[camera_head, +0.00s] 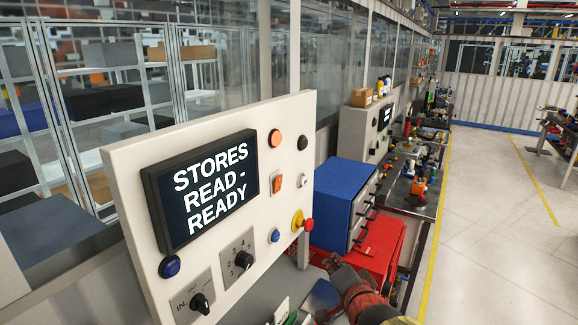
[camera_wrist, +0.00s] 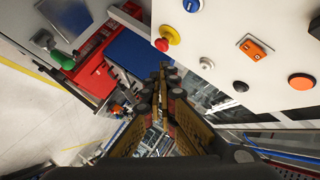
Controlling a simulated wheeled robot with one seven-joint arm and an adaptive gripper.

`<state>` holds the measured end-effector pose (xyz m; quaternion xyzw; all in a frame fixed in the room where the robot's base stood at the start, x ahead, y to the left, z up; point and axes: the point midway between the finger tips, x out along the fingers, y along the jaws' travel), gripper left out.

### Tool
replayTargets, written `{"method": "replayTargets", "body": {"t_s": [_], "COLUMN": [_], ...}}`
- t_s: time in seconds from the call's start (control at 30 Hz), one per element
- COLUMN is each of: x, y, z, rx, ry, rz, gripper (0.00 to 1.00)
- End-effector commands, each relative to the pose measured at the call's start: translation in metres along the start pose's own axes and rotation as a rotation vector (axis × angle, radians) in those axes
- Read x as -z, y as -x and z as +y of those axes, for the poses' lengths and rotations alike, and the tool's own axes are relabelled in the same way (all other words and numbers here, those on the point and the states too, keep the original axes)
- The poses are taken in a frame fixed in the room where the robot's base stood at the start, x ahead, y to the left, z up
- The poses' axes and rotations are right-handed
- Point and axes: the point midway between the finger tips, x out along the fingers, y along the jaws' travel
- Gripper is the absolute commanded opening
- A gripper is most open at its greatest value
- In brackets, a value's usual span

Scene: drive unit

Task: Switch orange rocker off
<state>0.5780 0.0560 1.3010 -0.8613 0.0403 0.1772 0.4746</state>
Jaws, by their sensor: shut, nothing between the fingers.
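The orange rocker (camera_head: 278,183) sits on a small metal plate on the right part of the pale control panel (camera_head: 229,116). It also shows in the wrist view (camera_wrist: 254,48), on its plate, with one half raised; I cannot tell its on or off position. My gripper (camera_head: 334,264) is below and right of the panel's right edge, apart from the rocker. In the wrist view my gripper (camera_wrist: 167,82) has its dark fingers together and empty, left of the rocker. Nothing hides the rocker.
Near the rocker are an orange round button (camera_head: 275,138), a black button (camera_head: 302,143), a white button (camera_head: 304,180), a blue button (camera_head: 275,235) and a protruding red knob (camera_head: 307,225). A blue cabinet (camera_head: 334,207) and red box (camera_head: 383,247) stand behind.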

Motion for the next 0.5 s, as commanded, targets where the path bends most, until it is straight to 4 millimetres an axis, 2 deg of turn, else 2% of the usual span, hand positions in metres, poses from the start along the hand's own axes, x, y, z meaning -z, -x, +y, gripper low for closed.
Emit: {"method": "replayTargets", "body": {"t_s": [0.03, 0.2, 0.37, 0.5], "x": [0.008, 0.018, 0.023, 0.024], "y": [-0.005, -0.021, -0.025, -0.024], "z": [-0.023, -0.071, -0.104, -0.118], "rx": [0.041, 0.208, 0.350, 0.432], "ry": [-0.061, -0.292, -0.475, -0.580], "rz": [0.011, 0.042, 0.037, 0.023], "gripper": [0.00, 0.00, 0.00, 0.00]}}
